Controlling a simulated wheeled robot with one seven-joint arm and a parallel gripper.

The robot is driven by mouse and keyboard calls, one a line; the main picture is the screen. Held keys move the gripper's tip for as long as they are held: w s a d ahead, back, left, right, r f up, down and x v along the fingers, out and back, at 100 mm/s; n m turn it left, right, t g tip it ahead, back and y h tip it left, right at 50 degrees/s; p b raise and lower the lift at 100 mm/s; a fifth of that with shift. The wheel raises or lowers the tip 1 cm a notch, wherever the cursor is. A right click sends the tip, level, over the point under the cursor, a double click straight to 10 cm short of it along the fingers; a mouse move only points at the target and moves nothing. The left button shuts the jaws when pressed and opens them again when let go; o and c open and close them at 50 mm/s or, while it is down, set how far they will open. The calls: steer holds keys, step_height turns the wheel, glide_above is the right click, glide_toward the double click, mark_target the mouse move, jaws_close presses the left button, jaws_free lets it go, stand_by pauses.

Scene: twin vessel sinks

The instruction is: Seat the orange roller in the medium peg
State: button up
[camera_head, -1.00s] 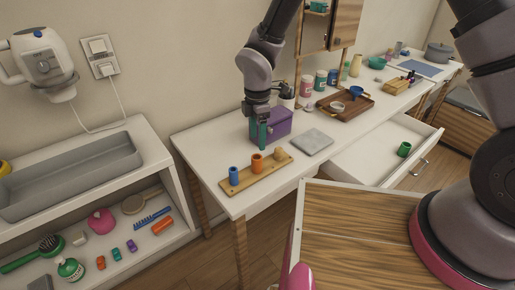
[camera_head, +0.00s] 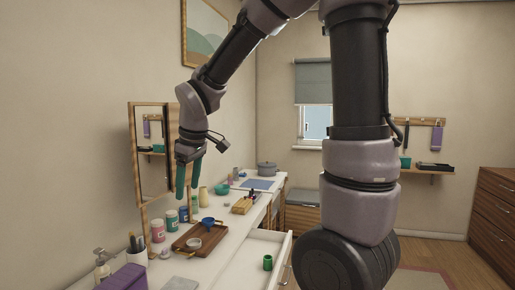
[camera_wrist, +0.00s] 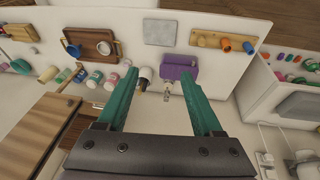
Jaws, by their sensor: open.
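The orange roller (camera_wrist: 226,45) stands at the middle place of a wooden peg board (camera_wrist: 211,36) in the wrist view. A blue roller (camera_wrist: 248,47) is on one side of it and a tan piece (camera_wrist: 201,41) on the other. The peg under the orange roller is hidden, so I cannot tell its size. The board is outside the head view. My gripper (camera_wrist: 158,85) is open and empty, well apart from the board; it also shows in the head view (camera_head: 188,176), raised above the counter.
A purple box (camera_wrist: 180,60) stands near the board, with a grey slab (camera_wrist: 160,32) beyond it. A brown tray (camera_head: 200,238) and several jars line the counter. An open drawer holds a green roller (camera_head: 267,262). A mirror cabinet (camera_head: 153,150) is on the wall.

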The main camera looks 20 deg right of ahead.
steer(key=s+d+r+m+t, duration=0.4)
steer(key=s+d+r+m, duration=0.7)
steer(key=s+d+m, duration=0.1)
steer(key=shift+s+d+m+y, duration=0.35)
steer(key=shift+d+m, duration=0.45)
steer(key=shift+d, duration=0.45)
